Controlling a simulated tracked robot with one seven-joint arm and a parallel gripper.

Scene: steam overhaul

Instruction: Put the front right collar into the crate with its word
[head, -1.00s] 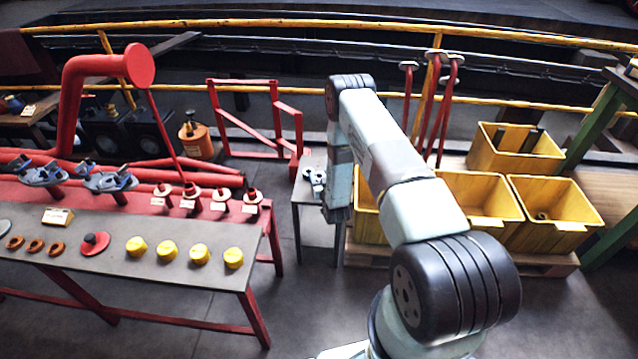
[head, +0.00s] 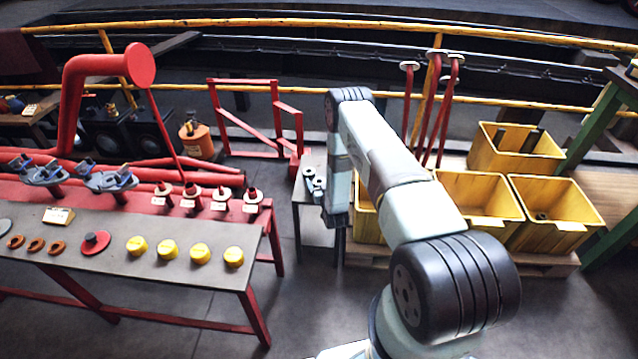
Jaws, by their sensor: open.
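Small dark ring-shaped parts, probably the collars (head: 309,173), lie on a small grey side table (head: 312,226) left of my forearm. They are too small and too covered to tell which is the front right one. My gripper (head: 319,190) hangs down over this table, beside or over the parts, and is open. The fingertips are partly hidden, so contact cannot be told. Yellow crates stand on a pallet to the right: a middle crate (head: 484,228), a right crate (head: 545,239) and a back crate (head: 513,166). Another crate (head: 366,224) is mostly behind my arm. No crate word is readable.
A long red-legged bench (head: 180,290) with yellow caps, rings and red flanged parts stands on the left. The right crate holds a dark ring; the back crate holds dark pieces. Red posts (head: 440,110) and a yellow rail stand behind. A green post (head: 595,130) is at right.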

